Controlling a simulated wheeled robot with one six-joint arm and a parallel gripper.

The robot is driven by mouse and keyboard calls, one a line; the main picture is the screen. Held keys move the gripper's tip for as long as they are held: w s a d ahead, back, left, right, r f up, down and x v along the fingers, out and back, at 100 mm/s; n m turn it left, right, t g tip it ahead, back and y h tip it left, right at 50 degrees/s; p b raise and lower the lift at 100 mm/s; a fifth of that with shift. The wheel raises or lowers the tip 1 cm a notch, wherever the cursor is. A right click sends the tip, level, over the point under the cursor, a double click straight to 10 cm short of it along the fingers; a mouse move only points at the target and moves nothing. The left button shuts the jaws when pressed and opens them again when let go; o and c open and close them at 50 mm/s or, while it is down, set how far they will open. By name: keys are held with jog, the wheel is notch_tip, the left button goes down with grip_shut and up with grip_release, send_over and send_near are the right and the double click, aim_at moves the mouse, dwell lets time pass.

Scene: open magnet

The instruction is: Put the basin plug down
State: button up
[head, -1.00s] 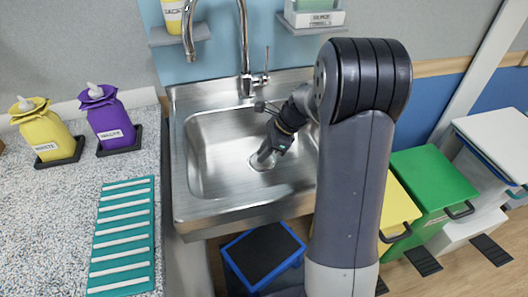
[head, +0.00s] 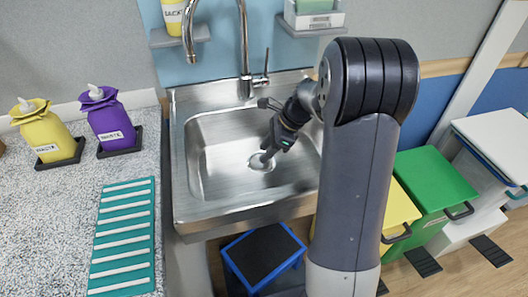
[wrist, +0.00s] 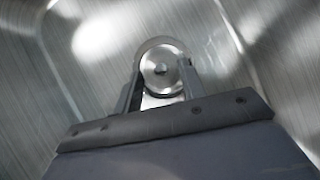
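My gripper (head: 268,154) reaches down into the steel sink basin (head: 215,192), with its fingertips low over the round drain (head: 259,164) in the basin floor. A paler metal ring shows around the disc. The finger edges look close to the disc's sides. I cannot tell whether they touch it, or whether the disc is seated in the drain.
A tall tap (head: 245,50) with a lever rises behind the basin. A worktop on the left bears a teal ribbed mat (head: 123,235), a yellow bottle (head: 43,130) and a purple bottle (head: 107,118). Green and yellow bins stand right. A blue-edged black step (head: 264,253) stands below the sink.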

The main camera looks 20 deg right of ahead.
jog(key=p+v, duration=0.1)
jog(key=v, duration=0.9)
jog(key=shift+r, duration=0.15)
